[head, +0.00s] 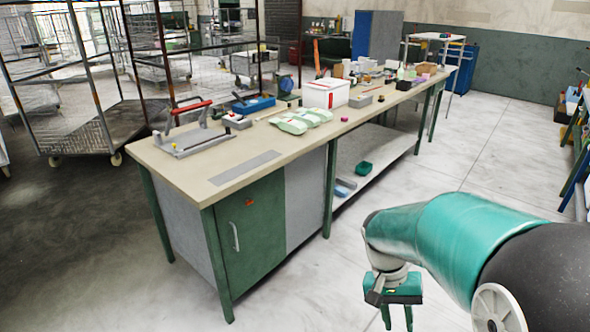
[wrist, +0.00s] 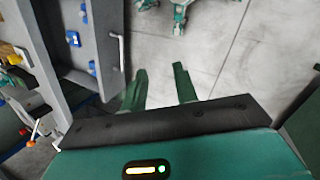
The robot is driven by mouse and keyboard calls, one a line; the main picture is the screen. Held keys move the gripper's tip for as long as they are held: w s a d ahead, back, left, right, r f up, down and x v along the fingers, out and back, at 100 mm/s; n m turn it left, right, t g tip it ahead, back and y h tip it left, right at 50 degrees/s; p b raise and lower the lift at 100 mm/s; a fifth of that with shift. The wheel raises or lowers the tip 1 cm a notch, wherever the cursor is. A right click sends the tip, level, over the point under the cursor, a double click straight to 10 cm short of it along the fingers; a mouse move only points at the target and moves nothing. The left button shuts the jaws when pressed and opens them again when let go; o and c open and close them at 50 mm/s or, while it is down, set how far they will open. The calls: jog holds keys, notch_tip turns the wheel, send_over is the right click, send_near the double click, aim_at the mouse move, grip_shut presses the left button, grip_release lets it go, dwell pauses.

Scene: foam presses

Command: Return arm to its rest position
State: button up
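My arm, teal and black, reaches in from the lower right of the head view. My gripper (head: 397,317) hangs from its end, pointing down over the pale floor to the right of the workbench (head: 262,167). In the wrist view my gripper (wrist: 162,88) shows two green fingers spread apart, with only bare floor between them. It holds nothing and touches nothing that I can see.
A white box (head: 325,94), pale green pieces (head: 300,119) and a lever press (head: 190,132) stand on the bench. Wire trolleys (head: 75,110) stand at left. A shelf unit (head: 575,140) stands at the right edge. The floor (head: 470,130) between is clear.

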jog(key=s+a+r+n+t+y, duration=0.1)
jog(key=s+a+r+n+t, duration=0.1)
jog(key=s+r+t, duration=0.2)
jog(key=s+a+r+n+t+y, duration=0.1)
jog(key=s+a+r+n+t, duration=0.1)
jog(key=r, duration=0.8)
jog(key=s+a+t, duration=0.1)
jog(key=s+t, duration=0.1)
jog(key=t, duration=0.1)
jog(key=shift+s+a+y, duration=0.15)
jog(key=shift+a+y, duration=0.15)
jog(key=shift+y, duration=0.1)
jog(key=shift+d, duration=0.2)
